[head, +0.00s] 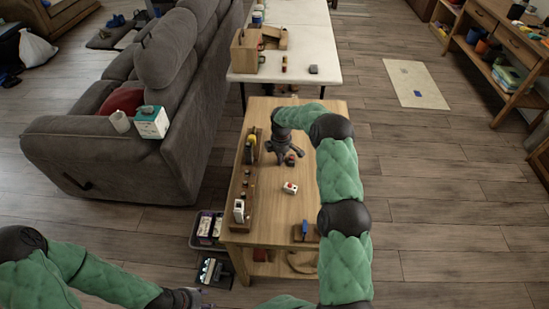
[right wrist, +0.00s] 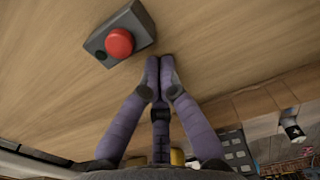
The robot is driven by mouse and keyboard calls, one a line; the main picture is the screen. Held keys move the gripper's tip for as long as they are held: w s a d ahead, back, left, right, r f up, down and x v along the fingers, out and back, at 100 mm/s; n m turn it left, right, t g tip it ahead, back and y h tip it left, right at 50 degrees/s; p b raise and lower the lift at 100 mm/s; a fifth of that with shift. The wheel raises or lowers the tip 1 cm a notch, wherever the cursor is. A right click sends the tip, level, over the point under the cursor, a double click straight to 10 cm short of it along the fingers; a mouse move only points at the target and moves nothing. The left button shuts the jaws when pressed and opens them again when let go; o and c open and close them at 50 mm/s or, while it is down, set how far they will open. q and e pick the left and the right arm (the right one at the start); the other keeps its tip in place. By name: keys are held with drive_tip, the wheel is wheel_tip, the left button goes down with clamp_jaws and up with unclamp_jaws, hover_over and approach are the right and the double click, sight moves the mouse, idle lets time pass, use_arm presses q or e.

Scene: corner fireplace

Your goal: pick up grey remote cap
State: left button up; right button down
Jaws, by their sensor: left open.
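A dark grey box with a round red button (right wrist: 119,43) lies on the wooden table top in the right wrist view. In the head view it is the small dark thing with red (head: 291,160) beside my right gripper. I cannot tell for certain whether it is the grey remote cap. My right gripper (head: 284,158) is low over the table. Its purple fingers (right wrist: 159,62) show in the right wrist view with their tips close together, just right of the box and apart from it. I see nothing held. My left gripper (head: 200,299) is open, low at the bottom edge.
A wooden rack (head: 241,190) with several small items runs along the table's left side. A white block with red marks (head: 290,187) and a brown block with a blue piece (head: 304,231) lie on the table. A white table (head: 310,45) stands behind.

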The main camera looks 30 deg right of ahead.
sight(310, 165)
drive_tip(key=shift+s+d, duration=0.3)
drive_tip(key=shift+d, duration=0.2)
drive_tip(key=s+d, duration=0.2)
drive_tip(key=d, duration=0.1)
drive_tip(key=s+d+p, duration=0.1)
drive_tip(key=s+d, duration=0.1)
drive_tip(key=d, duration=0.1)
drive_tip(key=s+d+p, duration=0.1)
drive_tip(key=s+d, duration=0.1)
drive_tip(key=d, duration=0.1)
drive_tip(key=shift+d+r, duration=0.1)
drive_tip(key=shift+d, duration=0.3)
drive_tip(key=s+d, duration=0.2)
drive_tip(key=d, duration=0.2)
drive_tip(key=s+d, duration=0.3)
drive_tip(key=d, duration=0.1)
drive_tip(key=s+d, duration=0.2)
drive_tip(key=d, duration=0.2)
drive_tip(key=shift+s+d+p, duration=0.15)
drive_tip(key=shift+s+p, duration=0.1)
drive_tip(key=shift+p, duration=0.1)
